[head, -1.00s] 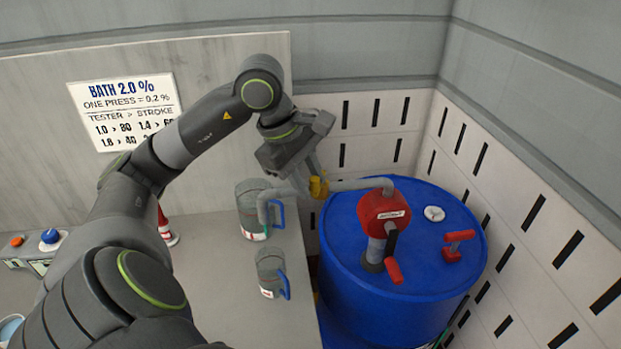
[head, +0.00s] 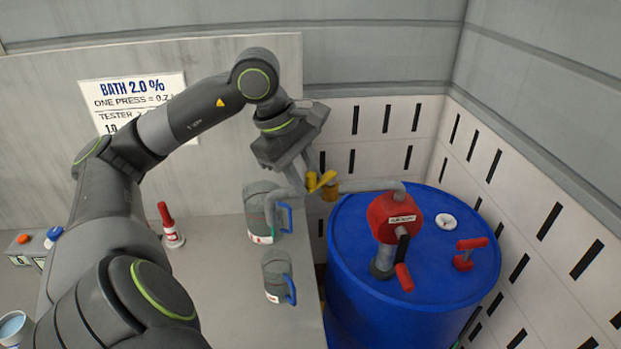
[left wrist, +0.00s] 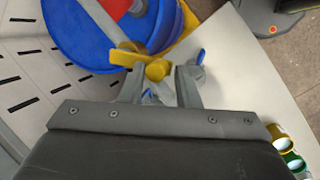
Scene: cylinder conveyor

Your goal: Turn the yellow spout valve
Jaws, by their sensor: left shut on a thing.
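The yellow spout valve (head: 328,187) sits on the grey spout pipe (head: 365,186), which runs left from the red pump head (head: 393,218) on the blue drum (head: 440,275). Its yellow handle slants across the pipe. My left gripper (head: 313,172) is above the valve, shut on its handle. In the left wrist view the valve (left wrist: 156,70) shows at my left gripper's fingertips (left wrist: 160,80), with a yellow arm reaching left. The pipe's outlet end bends down into the large jug (head: 259,209). My right gripper does not show.
A smaller jug (head: 276,277) with a blue handle stands in front of the large one on the grey bench (head: 215,290). A red and white tester-like item (head: 171,227) stands to the left. Slotted walls close in behind and right of the drum.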

